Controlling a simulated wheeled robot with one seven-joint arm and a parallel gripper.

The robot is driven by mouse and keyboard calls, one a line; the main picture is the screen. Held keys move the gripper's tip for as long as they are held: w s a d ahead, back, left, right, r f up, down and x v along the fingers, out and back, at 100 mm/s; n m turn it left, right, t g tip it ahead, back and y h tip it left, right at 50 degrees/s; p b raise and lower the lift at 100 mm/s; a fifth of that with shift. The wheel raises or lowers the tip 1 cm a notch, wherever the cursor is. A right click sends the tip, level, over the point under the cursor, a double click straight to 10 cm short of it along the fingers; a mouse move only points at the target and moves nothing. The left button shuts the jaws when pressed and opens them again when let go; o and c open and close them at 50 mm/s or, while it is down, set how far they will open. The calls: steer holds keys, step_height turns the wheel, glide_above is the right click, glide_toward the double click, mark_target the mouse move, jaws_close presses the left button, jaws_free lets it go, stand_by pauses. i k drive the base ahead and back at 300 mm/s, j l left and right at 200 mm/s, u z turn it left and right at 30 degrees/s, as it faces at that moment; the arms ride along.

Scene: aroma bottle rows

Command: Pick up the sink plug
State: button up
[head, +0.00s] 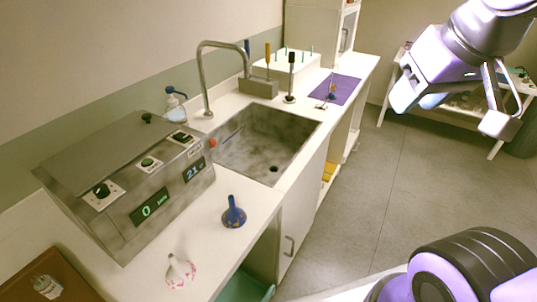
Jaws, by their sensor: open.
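My gripper (452,110) is at the upper right in the head view. It is open and empty, with its fingers apart, in the air over the floor right of the counter. I cannot pick out the sink plug for certain. A small round red thing (213,143) lies by the left rim of the sink (262,140) and may be it. The dark drain hole (274,169) in the grey basin looks uncovered. My gripper is well away from the sink and touches nothing.
A curved tap (205,75) rises behind the sink. A grey control box (130,185) stands left of it. A blue narrow-necked vessel (234,214) and a white-pink one (180,271) stand in front on the counter. A purple mat (345,88) lies at the back. The floor (380,190) is clear.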

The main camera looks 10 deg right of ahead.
mark_target(290, 97)
steer(key=i+l+u, duration=0.1)
steer(key=l, duration=0.3)
steer(key=i+l+u, duration=0.15)
steer(key=l, duration=0.3)
steer(key=i+l+u, duration=0.1)
steer(key=l, duration=0.3)
steer(key=i+l+u, duration=0.1)
steer(key=i+l, duration=0.15)
steer(key=l, duration=0.2)
steer(key=i+l+u, duration=0.1)
steer(key=l, duration=0.35)
steer(key=i+l+u, duration=0.1)
steer(key=l, duration=0.2)
steer(key=i+l+u, duration=0.1)
steer(key=i+l, duration=0.25)
steer(key=l, duration=0.25)
steer(key=i+l+u, duration=0.15)
steer(key=l, duration=0.15)
